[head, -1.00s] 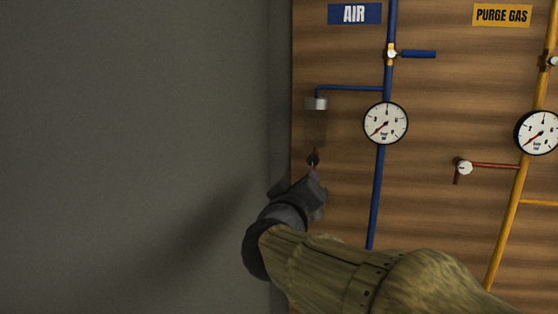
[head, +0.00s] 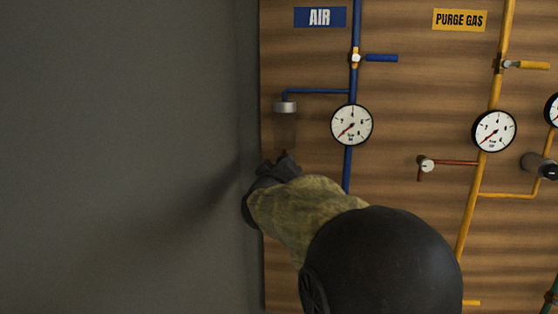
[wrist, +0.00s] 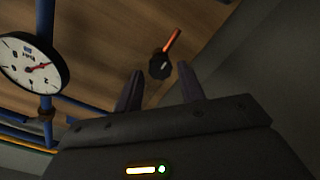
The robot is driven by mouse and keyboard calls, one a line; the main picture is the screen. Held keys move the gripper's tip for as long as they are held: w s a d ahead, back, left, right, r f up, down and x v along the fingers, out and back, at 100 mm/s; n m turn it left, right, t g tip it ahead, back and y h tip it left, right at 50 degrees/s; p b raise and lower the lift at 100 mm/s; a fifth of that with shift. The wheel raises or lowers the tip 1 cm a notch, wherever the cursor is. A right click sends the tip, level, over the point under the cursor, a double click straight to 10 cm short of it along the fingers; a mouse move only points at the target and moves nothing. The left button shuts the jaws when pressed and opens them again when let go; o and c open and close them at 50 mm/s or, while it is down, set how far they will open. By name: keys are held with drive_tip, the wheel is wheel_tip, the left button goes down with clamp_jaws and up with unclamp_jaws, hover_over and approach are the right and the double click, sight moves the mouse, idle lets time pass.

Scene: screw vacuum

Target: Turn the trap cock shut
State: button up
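The trap hangs at the end of the blue air branch pipe in the head view, with a pale metal cap (head: 285,107) and a dim see-through bowl (head: 285,128) under it. In the wrist view, the trap cock (wrist: 159,65) is a dark knob with an orange-red lever (wrist: 172,41) pointing up and right. My gripper (wrist: 160,85) is open, its two dark fingers apart, with the cock just beyond the gap and nothing held. In the head view, my gripper (head: 287,160) is just below the bowl and hides most of the cock.
A pressure gauge (head: 351,125) on the blue pipe is close to the right; it shows at left in the wrist view (wrist: 31,65). A blue-handled valve (head: 380,58) is above. A red-handled valve (head: 428,165) is farther right. A grey wall (head: 120,150) stands left.

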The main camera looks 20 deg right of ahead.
drive_tip(key=shift+p+x, duration=0.35)
drive_tip(key=shift+x, duration=1.6)
drive_tip(key=c, duration=0.7)
